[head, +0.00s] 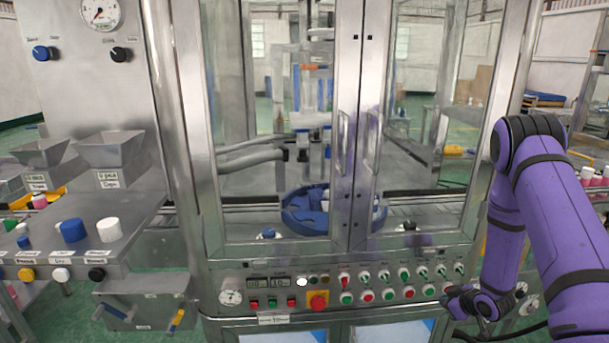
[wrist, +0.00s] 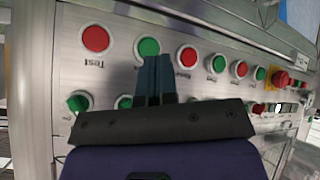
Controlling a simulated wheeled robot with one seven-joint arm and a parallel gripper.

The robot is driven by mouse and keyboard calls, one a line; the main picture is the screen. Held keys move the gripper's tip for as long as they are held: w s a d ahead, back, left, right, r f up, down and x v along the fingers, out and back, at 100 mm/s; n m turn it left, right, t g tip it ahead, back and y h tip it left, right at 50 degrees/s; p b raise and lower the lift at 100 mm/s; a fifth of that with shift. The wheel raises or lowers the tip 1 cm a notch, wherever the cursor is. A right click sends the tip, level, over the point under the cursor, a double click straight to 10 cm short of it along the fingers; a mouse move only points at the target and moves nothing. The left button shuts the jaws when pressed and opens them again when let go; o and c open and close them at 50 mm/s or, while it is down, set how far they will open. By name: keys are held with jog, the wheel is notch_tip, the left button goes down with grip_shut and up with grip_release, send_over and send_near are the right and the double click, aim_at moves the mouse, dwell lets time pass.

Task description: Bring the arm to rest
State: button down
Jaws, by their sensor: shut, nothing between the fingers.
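My gripper (head: 468,297) hangs at the right end of the machine's control panel (head: 258,296) in the head view, with the purple arm folded down from the right. In the wrist view, my gripper (wrist: 154,80) shows two dark fingers pressed together with nothing between them. I cannot tell whether the fingertips touch the panel.
The crimping machine's glass doors (head: 360,150) are closed, with a blue round carrier (head: 305,212) behind them. A red emergency stop (head: 318,300) is on the panel. Hoppers (head: 110,150) and caps stand at left. Bottles (head: 592,176) stand at far right.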

notch_tip(320, 180, up, 12)
jog(key=w+m+h, duration=0.1)
jog(key=w+h, duration=0.1)
jog(key=w, duration=0.1)
jog(key=s+a+r+m+h, duration=0.1)
jog(key=s+a+r, duration=0.15)
jog(key=r, duration=0.55)
jog(key=s+a+r+m+g+h, duration=0.1)
jog(key=s+r, duration=0.2)
jog(key=r, duration=0.5)
jog(key=s+a+r+m, duration=0.1)
jog(key=s+a+r, duration=0.1)
jog(key=r, duration=0.6)
jog(key=s+a+r+m+g, duration=0.1)
jog(key=s+a+r, duration=0.2)
jog(key=s, duration=0.6)
jog(key=s+a+r+m+y, duration=0.1)
jog(key=s+a+r, duration=0.3)
jog(key=s, duration=0.6)
jog(key=s+a+r+m+g, duration=0.1)
jog(key=s+a+r, duration=0.2)
jog(key=s+r, duration=0.3)
jog(key=s, duration=0.4)
jog(key=shift+s+a+r+m+g, duration=0.2)
jog(key=shift+a+m+g, duration=0.1)
jog(key=shift+a, duration=0.1)
